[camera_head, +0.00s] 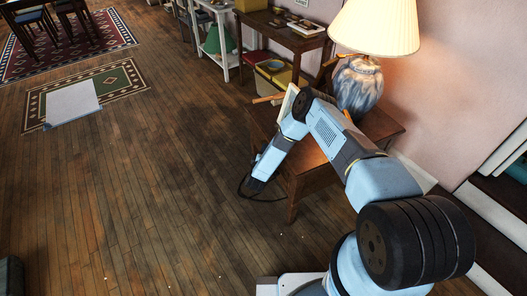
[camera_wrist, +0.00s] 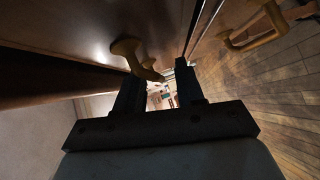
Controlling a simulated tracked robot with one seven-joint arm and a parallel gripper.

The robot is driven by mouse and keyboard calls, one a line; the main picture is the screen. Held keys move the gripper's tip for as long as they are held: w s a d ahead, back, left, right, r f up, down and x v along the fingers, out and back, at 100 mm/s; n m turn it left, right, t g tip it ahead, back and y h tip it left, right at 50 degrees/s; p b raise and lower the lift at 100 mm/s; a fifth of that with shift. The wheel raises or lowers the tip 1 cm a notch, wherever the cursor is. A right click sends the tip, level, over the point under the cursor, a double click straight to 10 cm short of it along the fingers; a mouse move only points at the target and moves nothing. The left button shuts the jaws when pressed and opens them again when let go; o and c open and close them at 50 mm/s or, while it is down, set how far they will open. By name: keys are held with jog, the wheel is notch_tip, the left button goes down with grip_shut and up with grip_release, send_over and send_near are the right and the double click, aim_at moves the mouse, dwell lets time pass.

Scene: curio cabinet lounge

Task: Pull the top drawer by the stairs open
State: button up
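In the wrist view, a brass-coloured handle (camera_wrist: 128,48) sticks out from a dark wooden drawer front (camera_wrist: 75,30). A second similar handle (camera_wrist: 262,32) shows at the upper right. My gripper (camera_wrist: 160,85) is open, its two dark fingers apart. The first handle is close to the left fingertip, with its lower end over the gap. I cannot tell whether they touch. In the head view, my arm reaches over and in front of the small wooden lamp table (camera_head: 388,124) by the stairs. The arm hides much of its front, and the fingertips cannot be made out there.
A blue-and-white lamp (camera_head: 358,86) with a cream shade (camera_head: 377,25) stands on the table. Dark-treaded stairs (camera_head: 500,205) are at the right. A wooden desk (camera_head: 283,32) stands along the wall farther back.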

jog(key=shift+w+d, duration=0.15)
jog(key=shift+w, duration=0.3)
grip_shut()
jog(key=shift+s+f, duration=0.1)
